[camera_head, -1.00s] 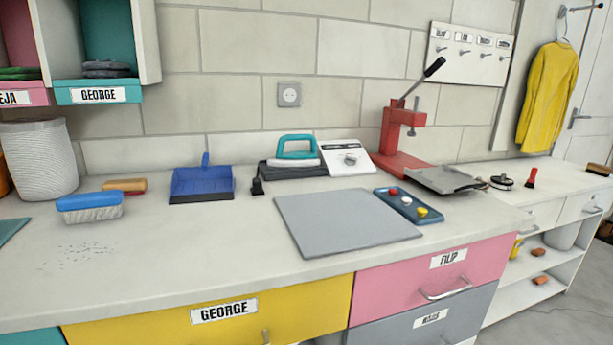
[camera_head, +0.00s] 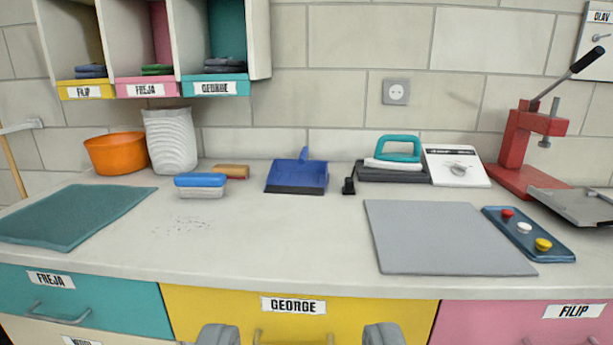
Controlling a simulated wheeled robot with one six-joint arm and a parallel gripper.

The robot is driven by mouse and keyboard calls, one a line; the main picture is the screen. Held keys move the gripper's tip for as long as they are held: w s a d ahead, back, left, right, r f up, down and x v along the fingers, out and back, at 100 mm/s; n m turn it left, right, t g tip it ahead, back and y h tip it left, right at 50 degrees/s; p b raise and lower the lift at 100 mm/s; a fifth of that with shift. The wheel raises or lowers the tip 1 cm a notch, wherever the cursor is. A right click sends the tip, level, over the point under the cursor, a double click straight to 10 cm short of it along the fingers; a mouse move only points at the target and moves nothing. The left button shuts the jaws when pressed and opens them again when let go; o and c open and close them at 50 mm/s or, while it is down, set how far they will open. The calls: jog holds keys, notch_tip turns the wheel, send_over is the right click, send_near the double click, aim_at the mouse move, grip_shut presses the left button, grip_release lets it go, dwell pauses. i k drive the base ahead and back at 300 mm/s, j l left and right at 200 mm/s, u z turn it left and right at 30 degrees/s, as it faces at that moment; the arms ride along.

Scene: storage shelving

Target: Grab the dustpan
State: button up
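The blue dustpan (camera_head: 297,173) lies on the white counter near the wall, its dark front edge toward me and its short handle pointing to the back. Nothing covers it. My gripper (camera_head: 300,338) shows at the bottom edge as two grey fingertips set wide apart. It is open and empty, in front of the yellow drawer and well short of the dustpan.
A blue-topped brush (camera_head: 200,184) and a wooden-backed brush (camera_head: 231,171) lie left of the dustpan, with dark crumbs in front. A black clip-like object (camera_head: 349,185), a teal iron (camera_head: 398,150) and a grey board (camera_head: 446,240) are to the right. The counter before the dustpan is clear.

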aim_at(301, 176)
jog(key=i+j, duration=0.1)
jog(key=i, duration=0.35)
jog(key=i+z, duration=0.1)
jog(key=i, duration=0.35)
jog(key=i+j, duration=0.2)
jog(key=i, duration=0.2)
jog(key=l+z, duration=0.05)
